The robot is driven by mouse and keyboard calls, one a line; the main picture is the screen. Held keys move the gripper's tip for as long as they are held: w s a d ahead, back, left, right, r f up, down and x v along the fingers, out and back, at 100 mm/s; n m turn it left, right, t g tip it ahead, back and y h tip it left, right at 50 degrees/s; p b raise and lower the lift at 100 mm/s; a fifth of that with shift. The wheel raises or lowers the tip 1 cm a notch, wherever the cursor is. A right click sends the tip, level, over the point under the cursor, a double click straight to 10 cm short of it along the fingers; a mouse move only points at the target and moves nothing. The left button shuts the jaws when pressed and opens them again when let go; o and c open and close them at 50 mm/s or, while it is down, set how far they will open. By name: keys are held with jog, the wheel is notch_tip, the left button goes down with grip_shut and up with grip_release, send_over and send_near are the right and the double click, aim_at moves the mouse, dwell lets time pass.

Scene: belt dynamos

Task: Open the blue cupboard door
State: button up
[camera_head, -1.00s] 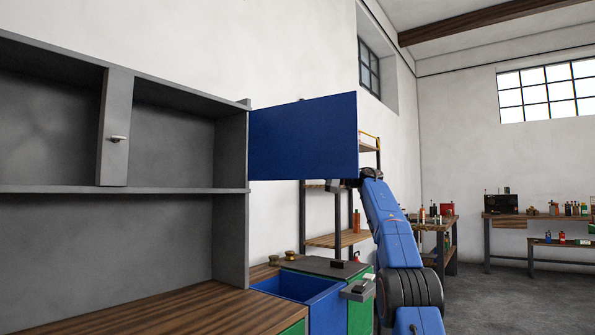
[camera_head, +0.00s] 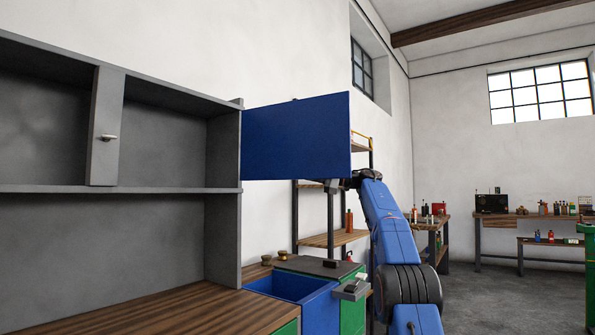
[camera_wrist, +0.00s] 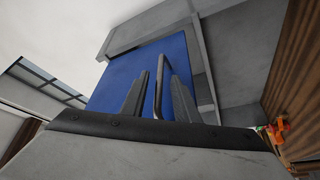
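The blue cupboard door (camera_head: 297,138) stands swung out from the right end of the grey cupboard (camera_head: 225,195). It also shows in the wrist view (camera_wrist: 112,83). Its dark bar handle (camera_wrist: 158,90) stands between my two fingers in the wrist view. My gripper (camera_wrist: 160,92) is open, with the fingers apart around the handle and a visible gap on the left side. In the head view my gripper (camera_head: 340,184) is at the door's lower right corner, mostly hidden behind the door.
The cupboard's left bay stands open beside a grey panel (camera_head: 105,125) with a small handle. Below are a wooden worktop (camera_head: 170,310) and an open blue drawer (camera_head: 318,300). A shelf rack (camera_head: 330,240) stands behind my arm. Floor to the right is clear, with a green item at the edge.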

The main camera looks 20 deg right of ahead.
jog(key=v, duration=1.5)
